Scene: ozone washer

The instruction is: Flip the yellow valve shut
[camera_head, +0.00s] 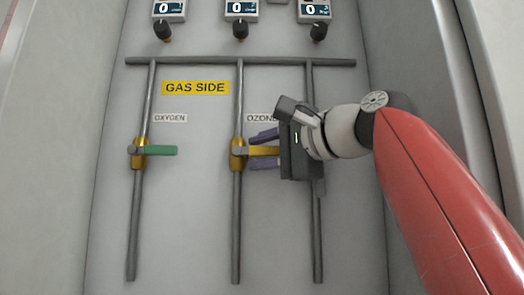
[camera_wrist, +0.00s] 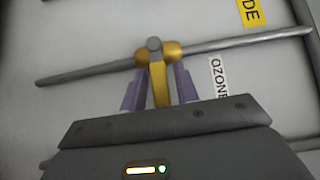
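The yellow valve handle (camera_head: 262,151) is on the middle vertical pipe, under the partly hidden OZONE label. The handle points right, level and across the pipe, from a brass valve body (camera_head: 237,148). My gripper (camera_head: 264,149) reaches in from the right, with one purple finger above the handle and one below. In the wrist view, the yellow handle (camera_wrist: 158,88) lies between the two purple fingers (camera_wrist: 158,92), with narrow gaps on both sides. The fingers look open around the handle, not pressed on it. The handle's outer end is hidden by my gripper.
A green handle (camera_head: 160,150) on the left OXYGEN pipe also points right. A third vertical pipe (camera_head: 316,225) runs behind my gripper. A horizontal pipe (camera_head: 200,61) crosses above, with black knobs and displays higher up. The panel below the handles is clear between pipes.

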